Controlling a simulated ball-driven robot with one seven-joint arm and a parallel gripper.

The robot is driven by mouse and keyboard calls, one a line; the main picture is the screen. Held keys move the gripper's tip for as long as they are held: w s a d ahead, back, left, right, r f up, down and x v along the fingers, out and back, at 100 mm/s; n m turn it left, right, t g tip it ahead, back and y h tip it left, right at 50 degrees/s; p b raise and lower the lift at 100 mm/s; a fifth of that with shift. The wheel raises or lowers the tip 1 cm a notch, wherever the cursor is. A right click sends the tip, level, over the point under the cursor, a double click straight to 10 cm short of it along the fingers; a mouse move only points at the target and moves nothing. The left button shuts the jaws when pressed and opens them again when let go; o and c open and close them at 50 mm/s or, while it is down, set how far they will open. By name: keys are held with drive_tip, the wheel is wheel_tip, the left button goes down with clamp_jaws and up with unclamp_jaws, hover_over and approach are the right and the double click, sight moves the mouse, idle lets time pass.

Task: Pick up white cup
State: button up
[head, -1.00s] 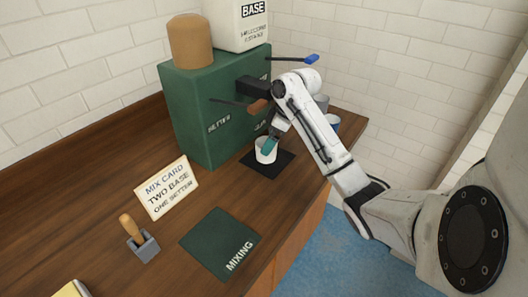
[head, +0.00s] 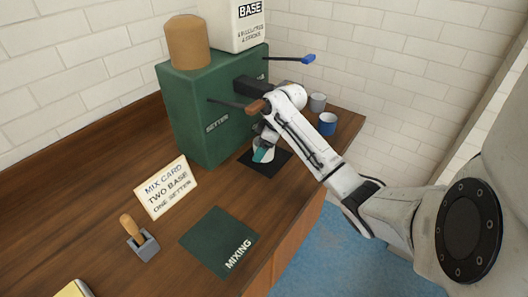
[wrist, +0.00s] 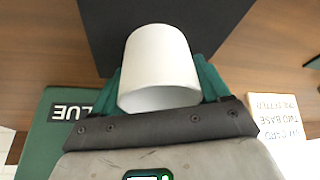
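The white cup (head: 265,155) is at the black mat (head: 271,171) in front of the green dispenser. My gripper (head: 259,153) is at the cup, with a teal finger in front of part of it. In the wrist view the white cup (wrist: 160,62) sits between the teal fingers of my gripper (wrist: 160,85), one on each side, with no clear gap. Its rim faces the wrist camera. The black mat (wrist: 105,30) shows behind it. Whether the cup's base touches the mat is hidden.
The green dispenser (head: 190,120) with levers stands close behind the cup. A blue cup (head: 327,124) and a grey cup (head: 317,102) stand at the right. A mix card (head: 167,188), a green mixing mat (head: 215,240) and a wooden-handled tool (head: 130,228) lie toward the front.

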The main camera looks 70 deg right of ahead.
drive_tip(key=c, duration=0.7)
drive_tip(key=shift+r, duration=0.1)
drive_tip(key=shift+r, duration=0.1)
